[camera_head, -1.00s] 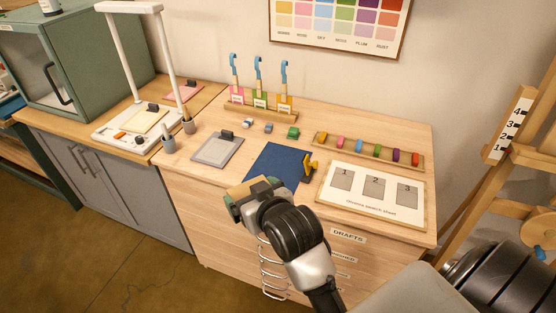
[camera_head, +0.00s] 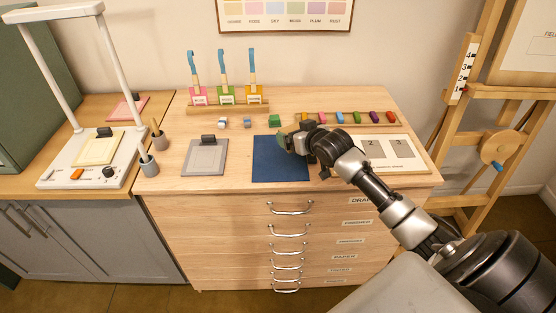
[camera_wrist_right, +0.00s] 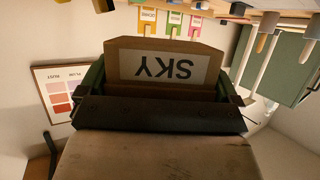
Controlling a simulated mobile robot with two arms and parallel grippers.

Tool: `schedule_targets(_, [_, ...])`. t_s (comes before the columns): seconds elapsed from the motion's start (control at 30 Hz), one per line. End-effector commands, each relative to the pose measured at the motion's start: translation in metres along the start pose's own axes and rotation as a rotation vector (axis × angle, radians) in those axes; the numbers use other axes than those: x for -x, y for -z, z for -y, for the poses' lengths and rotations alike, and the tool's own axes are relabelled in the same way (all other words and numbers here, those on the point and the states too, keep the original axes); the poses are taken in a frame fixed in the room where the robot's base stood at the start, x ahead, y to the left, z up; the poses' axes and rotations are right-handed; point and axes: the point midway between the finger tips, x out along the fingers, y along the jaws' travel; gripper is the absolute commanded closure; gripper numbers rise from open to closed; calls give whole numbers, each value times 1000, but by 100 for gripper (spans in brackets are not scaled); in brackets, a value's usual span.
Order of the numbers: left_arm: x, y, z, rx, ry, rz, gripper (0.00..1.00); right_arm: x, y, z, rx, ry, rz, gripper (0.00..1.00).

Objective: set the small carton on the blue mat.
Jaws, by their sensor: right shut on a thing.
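The small carton is brown card with a white label reading SKY (camera_wrist_right: 160,68), upside down in the right wrist view. My right gripper (camera_head: 284,142) is shut on it, with green-edged fingers on both sides. In the head view the carton is largely hidden by the gripper. The blue mat (camera_head: 280,170) lies flat near the front of the drawer-top table, its visible part bare. The gripper is over the mat's upper right part; its height above it is hard to tell. My left gripper is not in view.
A white sheet with numbered squares (camera_head: 400,165) lies right, partly behind my arm. A row of coloured pieces (camera_head: 340,118) is back right.

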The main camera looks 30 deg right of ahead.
Motion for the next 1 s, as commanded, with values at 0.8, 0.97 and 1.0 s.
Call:
schedule_targets(0.8, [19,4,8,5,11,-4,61,-36,-25,31,-37,-82,2,33])
schedule_targets(0.97, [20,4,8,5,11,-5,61,-41,-32,43,-34,-84,1,33])
schedule_targets(1.0, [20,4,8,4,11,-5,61,-42,-35,44,-34,-85,2,33])
